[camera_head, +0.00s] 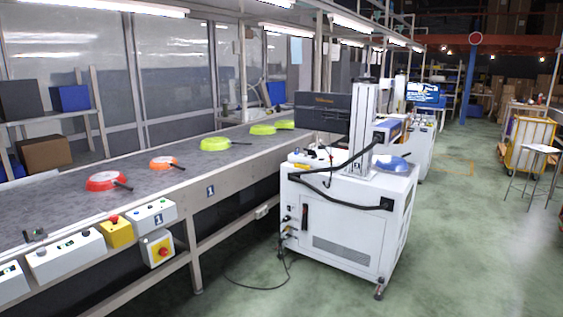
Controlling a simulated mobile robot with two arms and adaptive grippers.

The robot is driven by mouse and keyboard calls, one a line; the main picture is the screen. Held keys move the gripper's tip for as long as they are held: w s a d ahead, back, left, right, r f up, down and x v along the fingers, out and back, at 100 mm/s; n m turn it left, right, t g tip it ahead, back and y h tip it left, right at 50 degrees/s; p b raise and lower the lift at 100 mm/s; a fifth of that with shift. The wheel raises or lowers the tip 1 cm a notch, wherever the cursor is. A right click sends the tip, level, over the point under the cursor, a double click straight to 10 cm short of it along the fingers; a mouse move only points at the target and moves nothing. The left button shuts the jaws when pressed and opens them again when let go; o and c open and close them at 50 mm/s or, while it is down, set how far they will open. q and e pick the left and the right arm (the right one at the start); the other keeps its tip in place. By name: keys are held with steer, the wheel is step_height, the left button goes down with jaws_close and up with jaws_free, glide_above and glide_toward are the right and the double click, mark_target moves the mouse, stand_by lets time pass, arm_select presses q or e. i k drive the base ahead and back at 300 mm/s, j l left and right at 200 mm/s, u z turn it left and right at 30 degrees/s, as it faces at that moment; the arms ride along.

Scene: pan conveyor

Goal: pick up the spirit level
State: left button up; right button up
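I cannot make out a spirit level anywhere in the camera_head view. A small dark object (35,236) lies at the near left edge of the conveyor, too small to identify. Neither of my grippers is in view.
A grey conveyor (60,205) runs from the near left into the distance, carrying red (104,181), orange (162,162) and yellow-green pans (214,144). Control boxes (65,256) line its front. A white wheeled machine (345,228) stands beside it. The green floor (470,250) at right is mostly clear.

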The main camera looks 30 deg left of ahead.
mark_target(298, 164)
steer(key=i+j+u, duration=0.35)
steer(key=i, duration=0.65)
steer(key=i+j+u, duration=0.1)
steer(key=i+u, duration=0.25)
steer(key=i, duration=0.65)
steer(key=i+j, duration=0.15)
steer(key=i, duration=0.15)
